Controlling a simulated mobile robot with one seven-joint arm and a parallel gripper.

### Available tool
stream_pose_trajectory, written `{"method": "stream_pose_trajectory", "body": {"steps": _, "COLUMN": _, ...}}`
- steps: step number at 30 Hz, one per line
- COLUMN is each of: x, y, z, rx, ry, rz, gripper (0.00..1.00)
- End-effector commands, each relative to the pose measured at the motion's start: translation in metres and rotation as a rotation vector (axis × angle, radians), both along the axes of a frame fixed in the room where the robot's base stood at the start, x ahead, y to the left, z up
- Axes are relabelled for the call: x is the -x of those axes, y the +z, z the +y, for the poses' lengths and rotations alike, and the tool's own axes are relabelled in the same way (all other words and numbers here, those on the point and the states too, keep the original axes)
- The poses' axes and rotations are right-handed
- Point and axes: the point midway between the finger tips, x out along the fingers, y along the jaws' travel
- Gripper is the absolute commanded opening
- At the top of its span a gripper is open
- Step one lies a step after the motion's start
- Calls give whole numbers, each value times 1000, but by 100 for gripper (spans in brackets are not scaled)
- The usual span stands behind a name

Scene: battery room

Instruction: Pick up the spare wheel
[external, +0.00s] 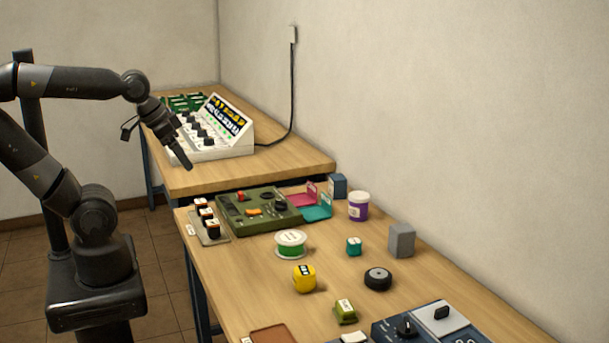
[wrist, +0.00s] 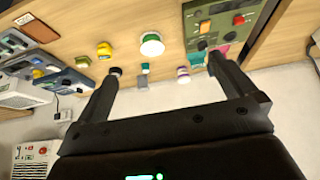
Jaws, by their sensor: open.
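The spare wheel, a small black wheel with a grey hub (external: 378,278), lies flat on the near wooden table, right of a yellow round item. In the wrist view a small dark round thing just beyond the left fingertip looks like the same wheel (wrist: 115,71), partly hidden by that finger. My gripper (external: 186,160) is in the air in front of the far table's console, far left of and above the wheel. Its two fingers (wrist: 164,67) are spread apart with nothing between them.
Around the wheel stand a grey block (external: 401,241), a teal cube (external: 354,246), the yellow item (external: 304,278) and a green box (external: 345,312). A green-wound spool (external: 291,243), purple tub (external: 358,207) and olive panel (external: 262,212) lie farther back. A blue-grey unit (external: 425,325) is in front.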

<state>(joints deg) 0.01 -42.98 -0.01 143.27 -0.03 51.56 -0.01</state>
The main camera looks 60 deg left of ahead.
Motion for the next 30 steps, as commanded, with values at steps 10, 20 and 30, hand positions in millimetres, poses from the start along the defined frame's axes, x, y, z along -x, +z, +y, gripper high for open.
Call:
{"method": "stream_pose_trajectory", "body": {"steps": 10, "x": 0, "y": 0, "z": 0, "rx": 0, "ry": 1, "rz": 0, "gripper": 90}}
{"method": "stream_pose_trajectory", "body": {"steps": 20, "x": -28, "y": 3, "z": -18, "rx": 95, "ry": 57, "rz": 58, "gripper": 90}}
{"method": "stream_pose_trajectory", "body": {"steps": 30, "x": -111, "y": -4, "z": -74, "rx": 374, "ry": 239, "rz": 238, "gripper": 90}}
